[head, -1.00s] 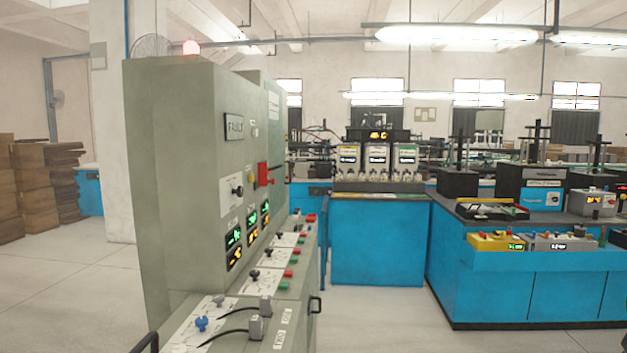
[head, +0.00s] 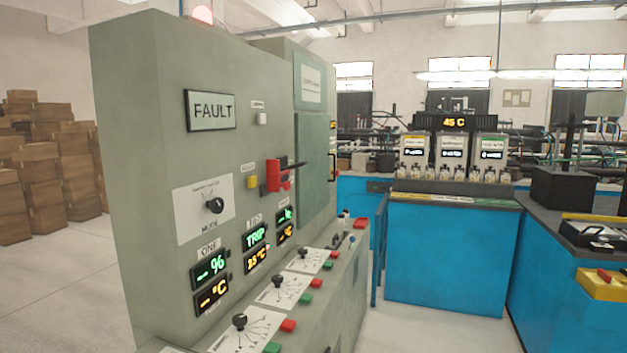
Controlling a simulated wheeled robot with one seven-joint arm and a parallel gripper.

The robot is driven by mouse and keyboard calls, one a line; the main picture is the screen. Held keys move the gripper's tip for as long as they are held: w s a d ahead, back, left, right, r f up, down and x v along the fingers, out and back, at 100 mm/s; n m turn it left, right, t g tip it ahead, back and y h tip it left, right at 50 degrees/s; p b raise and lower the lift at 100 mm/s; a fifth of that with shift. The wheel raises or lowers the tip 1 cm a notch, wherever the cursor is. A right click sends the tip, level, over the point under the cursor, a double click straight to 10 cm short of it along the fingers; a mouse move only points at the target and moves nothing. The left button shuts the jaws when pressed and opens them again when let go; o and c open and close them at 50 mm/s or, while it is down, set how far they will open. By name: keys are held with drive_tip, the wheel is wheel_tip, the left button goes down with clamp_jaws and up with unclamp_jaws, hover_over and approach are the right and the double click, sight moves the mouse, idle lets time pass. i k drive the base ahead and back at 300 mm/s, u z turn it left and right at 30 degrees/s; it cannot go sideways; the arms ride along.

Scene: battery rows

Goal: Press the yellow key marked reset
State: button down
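A small yellow key (head: 253,182) sits on the front of the grey-green control cabinet (head: 150,150), just left of a red switch (head: 278,176) with a dark lever. A small label above the yellow key is too blurred to read for sure. My gripper is not in view.
The cabinet face carries a FAULT sign (head: 210,110), a black mode knob (head: 214,205) and lit displays, one reading TRIP (head: 255,237). A sloping desk below holds knobs and red and green buttons. A blue bench (head: 450,255) stands behind to the right, with open floor between.

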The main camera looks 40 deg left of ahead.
sight(252, 180)
drive_tip(key=u, duration=0.2)
drive_tip(key=i, duration=1.2)
drive_tip(key=u, duration=0.8)
drive_tip(key=i, duration=0.65)
drive_tip(key=u, duration=0.4)
